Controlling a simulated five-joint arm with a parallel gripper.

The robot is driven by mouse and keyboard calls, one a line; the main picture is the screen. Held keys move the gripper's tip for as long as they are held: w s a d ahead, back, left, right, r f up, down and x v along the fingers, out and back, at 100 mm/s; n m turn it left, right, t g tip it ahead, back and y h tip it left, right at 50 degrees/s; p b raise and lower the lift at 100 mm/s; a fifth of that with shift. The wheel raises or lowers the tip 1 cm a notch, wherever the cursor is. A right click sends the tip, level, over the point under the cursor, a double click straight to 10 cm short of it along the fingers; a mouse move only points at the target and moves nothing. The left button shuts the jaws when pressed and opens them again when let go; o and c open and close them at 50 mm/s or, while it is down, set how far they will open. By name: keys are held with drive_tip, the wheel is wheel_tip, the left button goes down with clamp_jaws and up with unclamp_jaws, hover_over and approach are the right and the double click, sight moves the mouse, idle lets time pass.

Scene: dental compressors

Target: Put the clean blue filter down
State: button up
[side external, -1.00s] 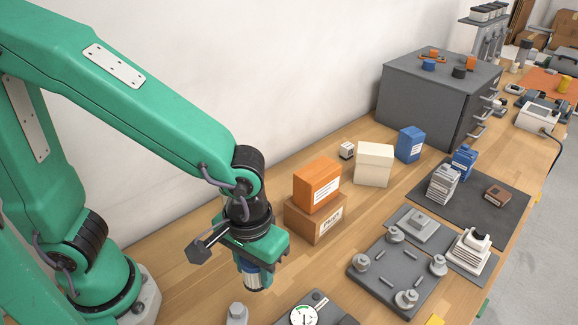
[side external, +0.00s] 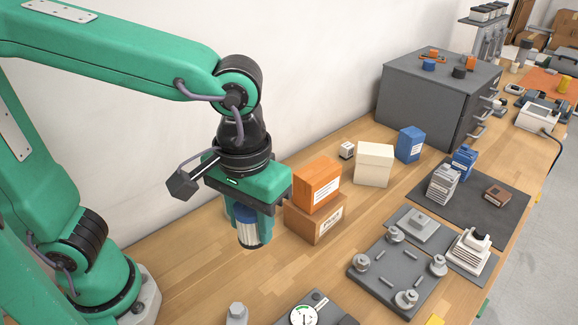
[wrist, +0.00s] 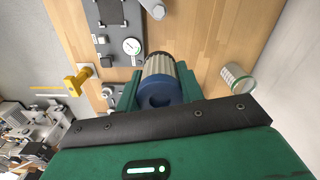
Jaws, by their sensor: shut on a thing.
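My gripper (side external: 250,222) points down and is shut on the clean blue filter (side external: 252,235). The filter has a blue end and a pale pleated body. It hangs upright above the wooden table, left of the orange box, apparently clear of the surface. In the wrist view the filter (wrist: 160,88) sits between the green jaws, blue end towards the camera. The jaws partly hide its sides.
An orange box (side external: 317,184) on a brown carton (side external: 315,219) stands close right of my gripper. A pale green-banded cylinder (wrist: 237,77) stands on the table in the wrist view. A gauge (side external: 304,315) and a grey plate (side external: 385,275) lie in front. Bare wood (side external: 185,265) lies left.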

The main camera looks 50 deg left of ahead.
drive_tip(key=w+a+r+n, duration=0.2)
drive_tip(key=w+n, duration=0.2)
drive_tip(key=w, duration=0.8)
drive_tip(key=w+a+r+n, duration=0.1)
drive_tip(key=w+a+n, duration=0.25)
drive_tip(key=w, duration=0.95)
drive_tip(key=w+a+f+n, duration=0.2)
drive_tip(key=w+a+n, duration=0.2)
drive_tip(key=w+a, duration=0.4)
drive_tip(key=w+a+f+n, duration=0.2)
drive_tip(key=w+a+n, duration=0.3)
drive_tip(key=a, duration=0.5)
drive_tip(key=shift+m, duration=0.65)
drive_tip(key=f, duration=1)
drive_tip(key=w+f, duration=0.1)
drive_tip(key=f, duration=0.5)
drive_tip(key=shift+d+f, duration=0.1)
drive_tip(key=shift+d, duration=0.1)
drive_tip(key=shift+f, duration=0.1)
drive_tip(key=shift+f, duration=2.4)
drive_tip(key=shift+f, duration=0.1)
